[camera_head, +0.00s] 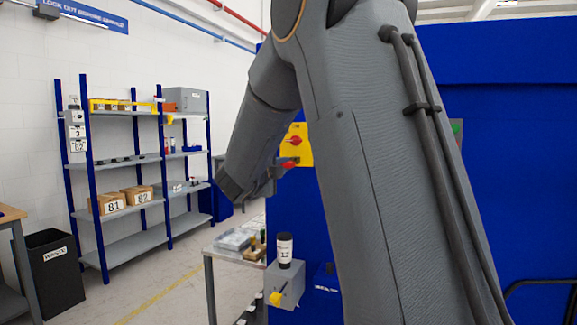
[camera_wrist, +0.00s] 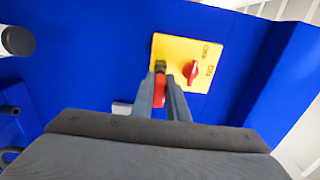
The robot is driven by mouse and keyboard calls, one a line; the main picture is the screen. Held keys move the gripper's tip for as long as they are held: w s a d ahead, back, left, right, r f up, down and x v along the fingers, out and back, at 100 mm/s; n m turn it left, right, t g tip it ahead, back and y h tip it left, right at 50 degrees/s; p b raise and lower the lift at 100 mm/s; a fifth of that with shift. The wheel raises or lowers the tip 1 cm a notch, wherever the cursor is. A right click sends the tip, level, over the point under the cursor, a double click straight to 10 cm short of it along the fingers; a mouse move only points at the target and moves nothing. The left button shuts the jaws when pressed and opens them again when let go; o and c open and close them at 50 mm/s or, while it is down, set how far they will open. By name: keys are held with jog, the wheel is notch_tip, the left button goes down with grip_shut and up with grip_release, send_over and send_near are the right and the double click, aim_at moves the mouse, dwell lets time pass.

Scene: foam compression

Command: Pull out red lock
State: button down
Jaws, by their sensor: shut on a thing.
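The red lock (camera_wrist: 159,92) is between the two grey fingers of my gripper (camera_wrist: 162,84) in the wrist view, and the fingers are shut on it. A dark part of the lock shows in front of the yellow switch plate (camera_wrist: 178,50). I cannot tell whether it is still seated in the plate. A red rotary knob (camera_wrist: 191,70) sits on the plate, right of the lock.
The plate is on a tall blue cabinet (camera_head: 500,180). A small table (camera_head: 225,254) and shelving (camera_head: 130,245) are at left. My arm hides much of the cabinet.

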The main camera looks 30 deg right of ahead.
jog(key=shift+v, duration=1.15)
dwell(0.4)
jog(key=shift+v, duration=2.3)
